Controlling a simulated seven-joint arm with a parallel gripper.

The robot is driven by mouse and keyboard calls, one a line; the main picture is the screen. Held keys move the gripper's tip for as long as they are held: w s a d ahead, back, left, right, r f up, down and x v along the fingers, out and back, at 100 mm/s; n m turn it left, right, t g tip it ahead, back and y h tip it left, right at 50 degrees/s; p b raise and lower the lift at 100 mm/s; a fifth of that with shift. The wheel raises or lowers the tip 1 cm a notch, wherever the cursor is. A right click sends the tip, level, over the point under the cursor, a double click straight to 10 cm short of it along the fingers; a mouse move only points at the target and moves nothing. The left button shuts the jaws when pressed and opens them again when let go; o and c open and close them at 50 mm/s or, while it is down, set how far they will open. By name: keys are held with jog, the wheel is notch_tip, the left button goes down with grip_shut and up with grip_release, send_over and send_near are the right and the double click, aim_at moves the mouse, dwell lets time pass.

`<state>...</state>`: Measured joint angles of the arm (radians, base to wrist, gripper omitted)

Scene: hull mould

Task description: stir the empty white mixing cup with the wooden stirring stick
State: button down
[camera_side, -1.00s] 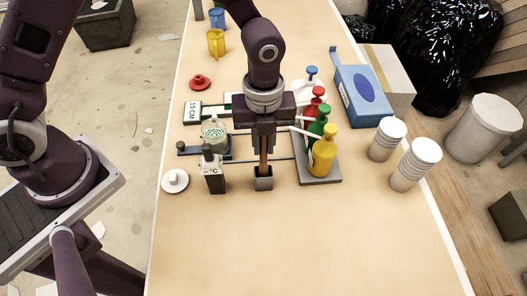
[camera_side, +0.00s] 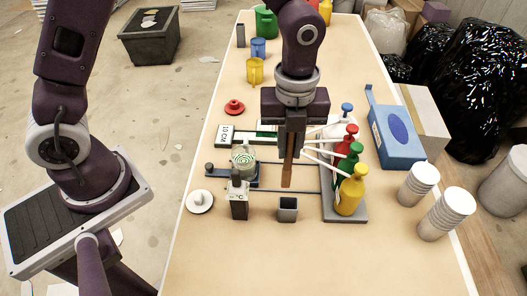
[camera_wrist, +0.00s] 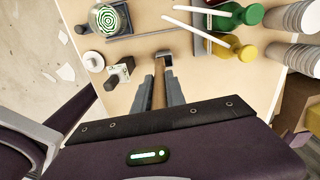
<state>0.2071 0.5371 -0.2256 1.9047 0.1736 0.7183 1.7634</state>
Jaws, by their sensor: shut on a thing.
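My gripper (camera_side: 289,150) is shut on the wooden stirring stick (camera_side: 287,176), which hangs upright below the fingers. The stick also shows between the fingers in the wrist view (camera_wrist: 158,92). Its lower end is above and behind the small grey square holder (camera_side: 287,209), clear of it in the side view. A round pale vessel with a green spiral pattern (camera_side: 243,161) stands left of my gripper; I cannot tell whether it is the mixing cup. White cups stand in stacks (camera_side: 418,184) at the right. A white shape (camera_side: 318,133) behind the gripper is partly hidden.
Red, green and yellow pump bottles (camera_side: 351,190) stand on a grey tray (camera_side: 345,217) close right, spouts pointing toward my gripper. A blue box (camera_side: 397,138) is behind right. The front table is clear.

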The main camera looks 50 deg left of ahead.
jog(key=a+r+n, duration=0.2)
jog(key=a, duration=0.5)
jog(key=a+r+n, duration=0.1)
jog(key=a+n, duration=0.2)
jog(key=a, duration=0.5)
jog(key=shift+a+r, duration=0.2)
jog(key=shift+r, duration=0.15)
jog(key=shift+s+f, duration=0.1)
jog(key=shift+s, duration=0.05)
notch_tip(320, 180, down, 11)
jog(key=shift+d, duration=0.1)
